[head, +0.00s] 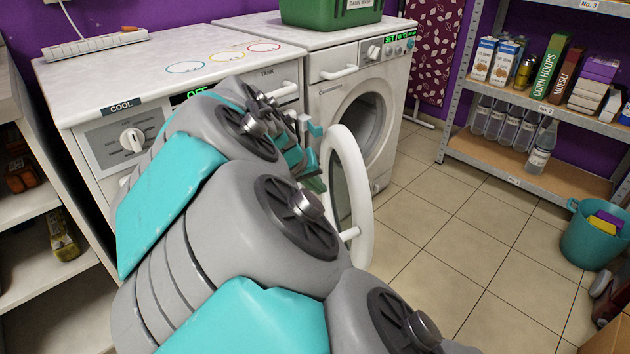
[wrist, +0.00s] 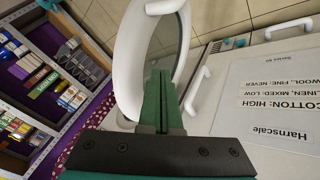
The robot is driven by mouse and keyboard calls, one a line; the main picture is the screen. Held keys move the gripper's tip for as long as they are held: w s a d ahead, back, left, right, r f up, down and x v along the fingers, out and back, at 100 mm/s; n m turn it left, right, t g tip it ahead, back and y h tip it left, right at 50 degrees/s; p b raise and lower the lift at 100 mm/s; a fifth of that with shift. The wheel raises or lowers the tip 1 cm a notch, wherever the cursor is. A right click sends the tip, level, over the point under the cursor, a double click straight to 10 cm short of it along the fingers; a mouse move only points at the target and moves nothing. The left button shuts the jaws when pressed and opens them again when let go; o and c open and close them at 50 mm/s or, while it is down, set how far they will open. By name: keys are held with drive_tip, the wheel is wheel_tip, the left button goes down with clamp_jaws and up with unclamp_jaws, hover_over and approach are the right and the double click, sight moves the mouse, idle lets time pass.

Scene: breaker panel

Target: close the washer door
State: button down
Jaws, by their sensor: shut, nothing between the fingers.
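The white washer (head: 393,85) stands against the back wall, with its dark drum opening (head: 362,128) showing. Its round washer door (head: 362,190), a white ring with a glass middle, stands open, swung out toward me on the left side of the opening. A white handle (head: 349,234) sticks out from the door. In the wrist view the door (wrist: 128,62) is just past my gripper (wrist: 160,78). The green fingers are shut and empty, and overlap the door's lower rim; I cannot tell if they touch. In the head view my arm hides most of the gripper.
A second white appliance (head: 165,65) marked COOL and TANK stands left of the washer. A green crate (head: 325,14) sits on the washer top. Shelves (head: 540,100) with groceries and a teal bucket (head: 590,240) are at the right. The tiled floor (head: 455,225) before the washer is clear.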

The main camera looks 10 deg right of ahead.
sight(351, 200)
drive_tip(key=shift+w+d+f+p, duration=0.2)
drive_tip(key=shift+w+d+f, duration=0.25)
drive_tip(key=shift+d+f, duration=0.5)
drive_tip(key=shift+w+d+f+p, duration=0.15)
drive_tip(key=shift+w+d+f, duration=0.4)
drive_tip(key=shift+d, duration=0.75)
drive_tip(key=shift+w+d+f+p, duration=0.2)
drive_tip(key=shift+w+d+f, duration=0.1)
drive_tip(key=shift+d+f, duration=0.7)
drive_tip(key=shift+d+r, duration=0.1)
